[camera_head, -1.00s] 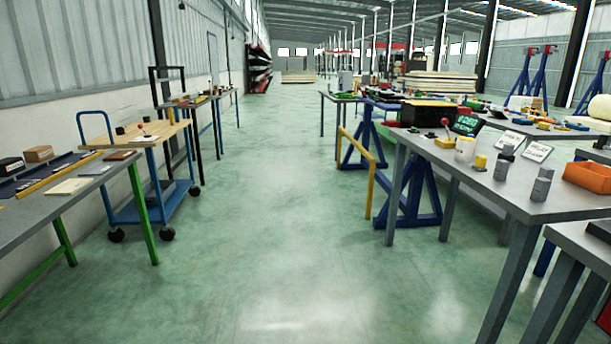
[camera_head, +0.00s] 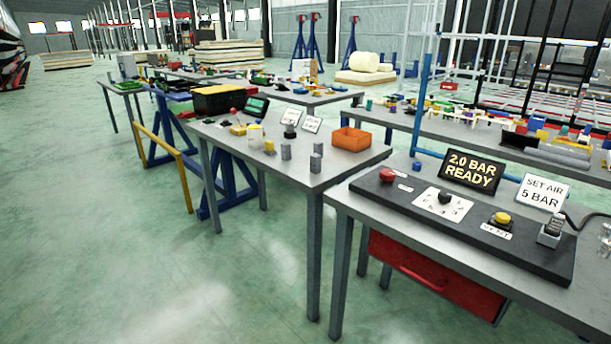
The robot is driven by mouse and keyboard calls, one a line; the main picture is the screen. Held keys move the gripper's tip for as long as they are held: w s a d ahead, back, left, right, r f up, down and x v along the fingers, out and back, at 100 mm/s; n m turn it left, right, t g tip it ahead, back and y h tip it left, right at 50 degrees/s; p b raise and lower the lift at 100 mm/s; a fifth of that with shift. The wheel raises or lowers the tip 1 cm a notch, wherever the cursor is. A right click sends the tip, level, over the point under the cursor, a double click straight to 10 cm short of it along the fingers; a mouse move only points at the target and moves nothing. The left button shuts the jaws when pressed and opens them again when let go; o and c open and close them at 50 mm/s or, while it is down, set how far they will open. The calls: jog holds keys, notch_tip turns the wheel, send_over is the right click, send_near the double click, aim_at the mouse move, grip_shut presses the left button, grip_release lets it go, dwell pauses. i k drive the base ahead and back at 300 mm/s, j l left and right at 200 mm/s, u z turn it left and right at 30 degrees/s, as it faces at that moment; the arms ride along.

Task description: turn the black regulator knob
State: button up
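The black regulator knob (camera_head: 445,198) sits on a white dial plate (camera_head: 429,209) with markings too small to read. The plate lies on a dark panel (camera_head: 405,197) on the grey table at the right. A red button (camera_head: 387,175) is to the knob's left. A yellow button (camera_head: 502,218) labelled VENT is to its right. Behind the panel, a display (camera_head: 472,171) reads "2.0 BAR READY" and a white sign (camera_head: 542,193) reads "SET AIR 5 BAR". My gripper is not in view.
A red drawer (camera_head: 436,272) hangs under the panel table. Another grey table with an orange bin (camera_head: 352,139) stands to its left, with a narrow gap between. A yellow rail (camera_head: 166,150) stands farther left. The green floor at the lower left is clear.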

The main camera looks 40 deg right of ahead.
aim_at(444, 197)
jog(key=z, duration=1.35)
